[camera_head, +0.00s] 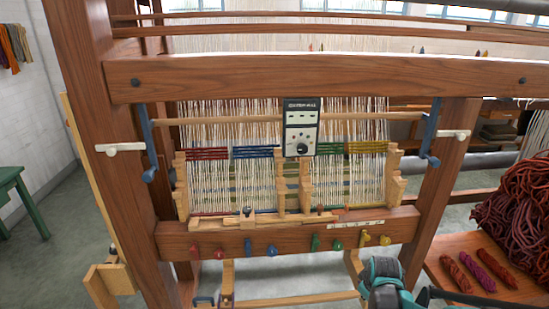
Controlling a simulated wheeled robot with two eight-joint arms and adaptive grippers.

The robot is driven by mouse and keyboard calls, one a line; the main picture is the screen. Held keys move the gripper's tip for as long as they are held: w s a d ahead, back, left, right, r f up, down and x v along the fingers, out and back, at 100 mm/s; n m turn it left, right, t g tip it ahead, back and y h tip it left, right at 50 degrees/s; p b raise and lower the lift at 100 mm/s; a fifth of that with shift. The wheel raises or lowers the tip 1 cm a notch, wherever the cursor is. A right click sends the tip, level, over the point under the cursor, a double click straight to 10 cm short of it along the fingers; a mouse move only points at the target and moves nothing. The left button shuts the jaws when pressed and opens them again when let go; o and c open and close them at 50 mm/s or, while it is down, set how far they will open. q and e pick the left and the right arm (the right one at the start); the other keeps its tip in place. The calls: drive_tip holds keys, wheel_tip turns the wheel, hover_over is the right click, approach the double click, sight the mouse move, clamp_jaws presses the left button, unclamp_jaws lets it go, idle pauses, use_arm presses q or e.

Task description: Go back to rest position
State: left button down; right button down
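A teal and dark grey part of my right arm (387,282) shows at the bottom edge, right of the middle, with a dark link running from it to the right. No gripper fingers show on it. My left arm and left gripper do not show clearly anywhere. Nothing is seen held. A dark red heap of wool (520,205) lies at the right. Several twisted skeins, among them a purple one (477,271), lie in front of it on a wooden surface (450,293).
A large wooden loom (315,77) fills the middle, with white warp threads and a black-and-white control box (300,127). Several coloured knobs line its lower beam (290,239). A green stool or table (20,195) stands at the left. Grey floor shows left of the loom.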

drive_tip(key=s+a+r+m+t, duration=0.1)
drive_tip(key=s+a+r+m, duration=0.2)
drive_tip(key=s+a+r, duration=0.3)
drive_tip(key=s+a+r+m+t+y, duration=0.1)
drive_tip(key=s+a+r+m, duration=0.3)
drive_tip(key=s, duration=0.9)
drive_tip(key=shift+s+a+r+t, duration=0.3)
drive_tip(key=shift+a+r+t, duration=0.1)
drive_tip(key=shift+a+r, duration=0.5)
